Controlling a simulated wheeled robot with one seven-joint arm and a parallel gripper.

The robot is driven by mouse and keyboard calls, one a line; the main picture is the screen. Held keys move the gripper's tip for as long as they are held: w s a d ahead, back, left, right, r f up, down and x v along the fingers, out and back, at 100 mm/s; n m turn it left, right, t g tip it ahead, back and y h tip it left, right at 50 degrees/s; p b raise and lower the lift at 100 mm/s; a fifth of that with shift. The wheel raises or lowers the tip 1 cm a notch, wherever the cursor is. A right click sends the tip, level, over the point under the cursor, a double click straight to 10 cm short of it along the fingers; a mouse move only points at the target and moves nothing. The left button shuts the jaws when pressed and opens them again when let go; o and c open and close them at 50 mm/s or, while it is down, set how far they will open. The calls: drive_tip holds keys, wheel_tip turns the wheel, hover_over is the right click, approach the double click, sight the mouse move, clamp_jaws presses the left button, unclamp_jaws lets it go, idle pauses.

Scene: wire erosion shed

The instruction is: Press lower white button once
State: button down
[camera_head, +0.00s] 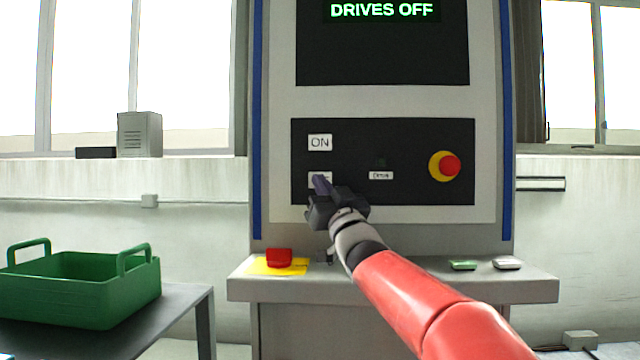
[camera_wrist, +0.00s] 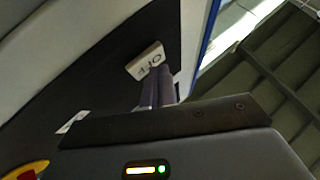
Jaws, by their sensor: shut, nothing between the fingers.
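The lower white button (camera_head: 311,182) is on the black panel on the left, below the white ON button (camera_head: 320,142). In the wrist view the lower button (camera_wrist: 147,58) reads OFF and shows upside down. The two dark fingers (camera_wrist: 164,72) of my gripper are together, with nothing between them, and their tips are at the lower edge of the OFF button. I cannot tell whether they touch it. The screen (camera_head: 382,45) above reads DRIVES OFF in green.
The shelf (camera_head: 420,288) below holds a red block (camera_head: 279,257) on a yellow sheet. A green crate (camera_head: 80,290) stands on a table at left.

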drive_tip(key=shift+s, duration=0.5)
drive_tip(key=shift+b, duration=0.3)
drive_tip(key=s+b, duration=0.3)
drive_tip(key=s, duration=0.2)
drive_tip(key=shift+a, duration=0.1)
idle(0.5)
